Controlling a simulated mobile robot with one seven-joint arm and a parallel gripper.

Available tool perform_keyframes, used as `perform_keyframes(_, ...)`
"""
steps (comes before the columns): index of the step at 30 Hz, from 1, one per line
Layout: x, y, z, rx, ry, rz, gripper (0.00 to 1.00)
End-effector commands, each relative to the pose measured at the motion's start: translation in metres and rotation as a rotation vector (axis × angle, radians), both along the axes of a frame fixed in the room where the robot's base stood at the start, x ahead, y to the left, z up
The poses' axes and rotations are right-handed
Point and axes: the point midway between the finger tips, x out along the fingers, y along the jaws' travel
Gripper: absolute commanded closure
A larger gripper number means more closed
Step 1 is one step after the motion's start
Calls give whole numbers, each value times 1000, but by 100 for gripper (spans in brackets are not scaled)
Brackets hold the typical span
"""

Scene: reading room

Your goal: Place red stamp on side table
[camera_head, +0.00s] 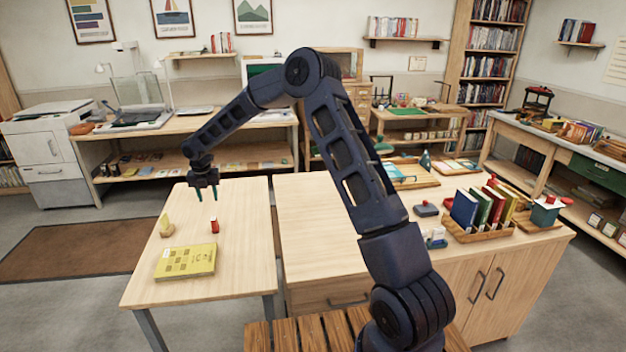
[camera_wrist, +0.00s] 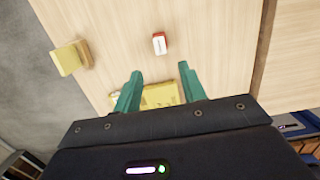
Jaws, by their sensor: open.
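The red stamp (camera_head: 214,226) stands on the light wood side table (camera_head: 225,285) at the left, behind a yellow book. In the wrist view the stamp (camera_wrist: 159,43) is a small red and white block on the wood, ahead of the fingertips and apart from them. My gripper (camera_head: 202,199) hangs over the far part of this table, above the stamp's level and behind it. Its green fingers (camera_wrist: 160,82) are spread apart with nothing between them.
The yellow book (camera_head: 186,261) lies near the table's front. A small yellow object (camera_head: 166,225) stands near its left edge. A cabinet (camera_head: 310,230) adjoins on the right, with upright books (camera_head: 478,208) in a wooden holder. The table's right part is clear.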

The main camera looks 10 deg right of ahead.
Motion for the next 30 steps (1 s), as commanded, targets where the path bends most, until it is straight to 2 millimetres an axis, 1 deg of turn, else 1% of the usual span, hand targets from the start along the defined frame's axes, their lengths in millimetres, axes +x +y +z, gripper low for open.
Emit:
perform_keyframes(2,0,-5,5,-1,-4,-18,59)
perform_keyframes(5,-1,-20,21,0,-17,-85,59)
perform_keyframes(8,-4,-46,46,3,-37,-200,59)
perform_keyframes(12,-14,-90,84,13,-68,-401,59)
perform_keyframes(14,-19,-109,99,20,-82,-487,59)
perform_keyframes(18,-35,-153,133,41,-113,-693,59)
perform_keyframes(23,-58,-202,167,75,-146,-933,59)
perform_keyframes(24,-64,-215,175,85,-155,-994,59)
perform_keyframes(30,-101,-273,211,148,-191,-1298,59)
